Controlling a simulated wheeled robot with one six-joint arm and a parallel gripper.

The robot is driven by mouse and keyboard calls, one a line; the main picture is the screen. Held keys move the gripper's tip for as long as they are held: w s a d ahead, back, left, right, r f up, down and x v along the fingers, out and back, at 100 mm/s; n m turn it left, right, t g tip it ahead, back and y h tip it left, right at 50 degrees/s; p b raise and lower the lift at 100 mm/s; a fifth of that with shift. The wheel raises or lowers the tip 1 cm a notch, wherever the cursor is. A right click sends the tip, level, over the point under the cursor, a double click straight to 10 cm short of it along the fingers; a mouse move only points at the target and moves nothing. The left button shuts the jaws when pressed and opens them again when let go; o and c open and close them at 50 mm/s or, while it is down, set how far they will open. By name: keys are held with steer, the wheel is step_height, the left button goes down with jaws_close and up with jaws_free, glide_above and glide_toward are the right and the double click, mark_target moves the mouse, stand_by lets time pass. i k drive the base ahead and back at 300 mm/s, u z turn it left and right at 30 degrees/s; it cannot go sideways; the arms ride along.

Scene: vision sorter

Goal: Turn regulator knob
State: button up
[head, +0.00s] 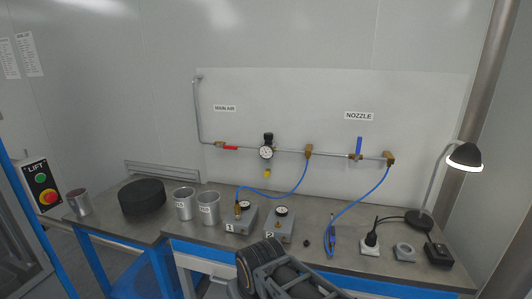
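The regulator (267,152) sits in the air line on the white wall panel, right of the red-handled valve. It has a round white-faced gauge and a yellow part hanging below. Its black knob (268,138) stands upright on top, clear of anything else. Dark grey links of my arm show at the bottom centre, in front of the bench edge and well below the regulator. I cannot make out any gripper fingers there. Nothing touches the knob.
Valves with a red handle (229,148) and a blue handle (359,145) flank the regulator. Blue hoses hang over the steel bench (310,258). Two grey gauge boxes (281,227), metal cups (208,208) and a lamp (464,156) stand there. Space before the knob looks open.

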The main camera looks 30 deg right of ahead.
mark_target(267, 136)
steer(key=u, duration=1.1)
steer(key=i, duration=1.1)
steer(key=z, duration=2.45)
